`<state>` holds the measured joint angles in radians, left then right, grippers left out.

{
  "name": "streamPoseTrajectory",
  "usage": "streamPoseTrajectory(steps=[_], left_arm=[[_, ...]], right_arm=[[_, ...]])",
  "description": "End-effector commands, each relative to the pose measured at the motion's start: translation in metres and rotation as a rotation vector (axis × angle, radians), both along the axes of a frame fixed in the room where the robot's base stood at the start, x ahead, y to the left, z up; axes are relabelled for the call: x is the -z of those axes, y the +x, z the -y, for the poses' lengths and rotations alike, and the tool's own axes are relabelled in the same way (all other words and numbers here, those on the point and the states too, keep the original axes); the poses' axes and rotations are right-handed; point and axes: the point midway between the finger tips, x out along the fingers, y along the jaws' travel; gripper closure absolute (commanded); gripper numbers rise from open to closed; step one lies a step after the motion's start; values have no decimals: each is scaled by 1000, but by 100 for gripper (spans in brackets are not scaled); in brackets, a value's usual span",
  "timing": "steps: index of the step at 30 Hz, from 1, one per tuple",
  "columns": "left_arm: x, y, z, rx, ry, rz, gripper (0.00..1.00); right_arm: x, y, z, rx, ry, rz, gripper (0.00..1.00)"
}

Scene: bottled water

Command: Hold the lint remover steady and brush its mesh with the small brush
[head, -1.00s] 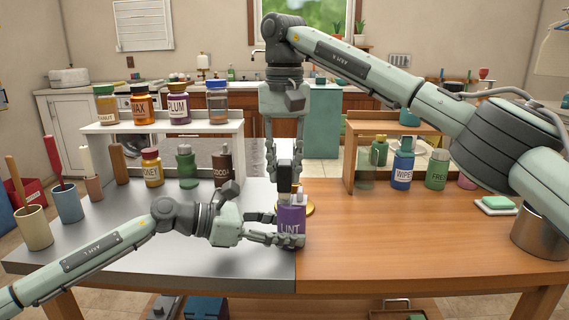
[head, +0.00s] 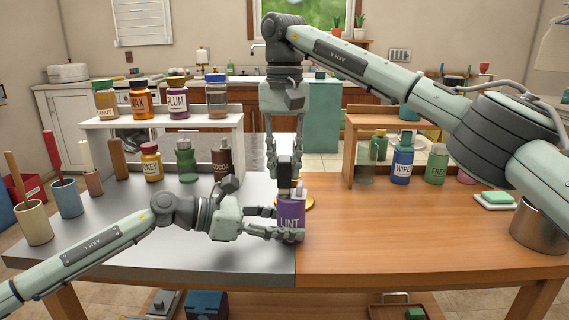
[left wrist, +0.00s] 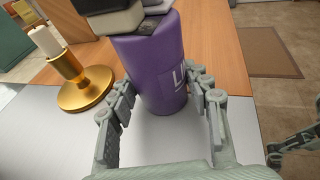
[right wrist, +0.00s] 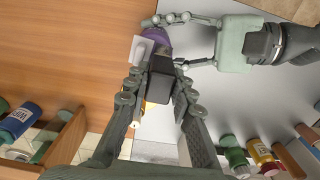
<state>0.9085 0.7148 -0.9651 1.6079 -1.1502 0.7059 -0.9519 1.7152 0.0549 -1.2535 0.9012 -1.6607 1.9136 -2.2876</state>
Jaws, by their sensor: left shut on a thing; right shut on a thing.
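The lint remover (head: 291,214) is a purple cylinder with a LINT label, upright near the seam of the table's grey and wooden halves. My left gripper (head: 276,223) is shut around its body from the left. The lint remover also shows in the left wrist view (left wrist: 155,70), between the fingers. My right gripper (head: 285,160) points down above it, shut on a dark block-shaped thing that appears to be the small brush (head: 284,172). In the right wrist view the dark block (right wrist: 160,86) sits between the fingers. The mesh and bristles are hidden, so I cannot tell whether they touch.
A gold candle holder (left wrist: 88,94) with a white candle stands close behind the lint remover. A white shelf (head: 240,138) with several jars is at the back left. A wooden shelf (head: 352,160) with bottles is at the back right. The front right of the table is clear.

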Motion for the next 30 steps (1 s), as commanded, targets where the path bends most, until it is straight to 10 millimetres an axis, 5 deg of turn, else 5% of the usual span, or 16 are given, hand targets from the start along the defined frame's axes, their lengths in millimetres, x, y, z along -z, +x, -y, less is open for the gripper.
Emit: streamPoseTrajectory(steps=[12, 30], left_arm=[[0, 0, 0, 0, 0, 0, 77], [0, 0, 0, 0, 0, 0, 77]], right_arm=[[2, -22, -1, 0, -1, -1, 94], [1, 2, 1, 0, -1, -1, 94]])
